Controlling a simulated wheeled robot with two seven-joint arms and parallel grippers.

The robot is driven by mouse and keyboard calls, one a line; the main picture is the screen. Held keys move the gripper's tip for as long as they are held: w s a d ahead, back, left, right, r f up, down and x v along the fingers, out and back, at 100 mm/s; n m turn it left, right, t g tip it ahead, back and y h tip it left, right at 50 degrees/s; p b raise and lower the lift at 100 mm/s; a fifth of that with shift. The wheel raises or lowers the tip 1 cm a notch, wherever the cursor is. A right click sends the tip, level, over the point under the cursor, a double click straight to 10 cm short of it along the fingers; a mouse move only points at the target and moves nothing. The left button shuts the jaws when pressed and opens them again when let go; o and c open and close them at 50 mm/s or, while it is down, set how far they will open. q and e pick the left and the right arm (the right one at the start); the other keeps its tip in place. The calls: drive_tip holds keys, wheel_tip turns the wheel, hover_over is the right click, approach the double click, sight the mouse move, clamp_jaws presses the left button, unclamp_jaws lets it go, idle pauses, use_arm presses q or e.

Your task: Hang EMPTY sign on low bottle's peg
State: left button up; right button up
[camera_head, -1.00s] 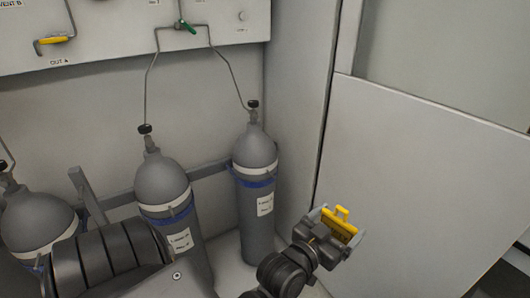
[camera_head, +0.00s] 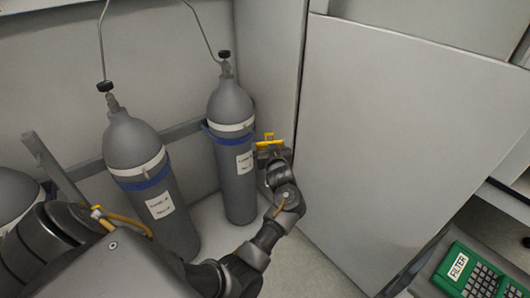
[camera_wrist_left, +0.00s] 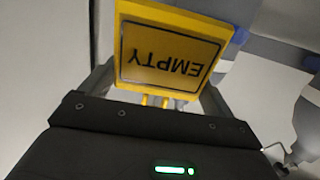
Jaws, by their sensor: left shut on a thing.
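My left gripper (camera_head: 271,150) is shut on the yellow EMPTY sign (camera_head: 268,138) and holds it up in front of the wall, just right of the right-hand grey bottle (camera_head: 230,106). In the left wrist view the sign (camera_wrist_left: 170,54) faces the camera with its text upside down, between the two fingers. The right-hand bottle stands upright with a white band, a blue strap and a white label. Another grey bottle (camera_head: 132,142) stands to its left. Whether the sign touches the bottle cannot be told. My right gripper is not in view.
A third bottle (camera_head: 17,197) shows partly at the left edge. A grey rail runs behind the bottles, with thin pipes above. A large pale panel (camera_head: 390,150) stands to the right.

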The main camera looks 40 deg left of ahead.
use_arm(q)
drive_tip(key=a+f+n+g+y, duration=0.1)
drive_tip(key=w+a+f+n+g, duration=0.1)
drive_tip(key=a+g, duration=0.1)
drive_tip(key=shift+w+f+n+y+b, duration=0.1)
drive_tip(key=shift+f+n+y+b, duration=0.2)
drive_tip(key=shift+f+y+b, duration=0.1)
drive_tip(key=shift+r, duration=0.1)
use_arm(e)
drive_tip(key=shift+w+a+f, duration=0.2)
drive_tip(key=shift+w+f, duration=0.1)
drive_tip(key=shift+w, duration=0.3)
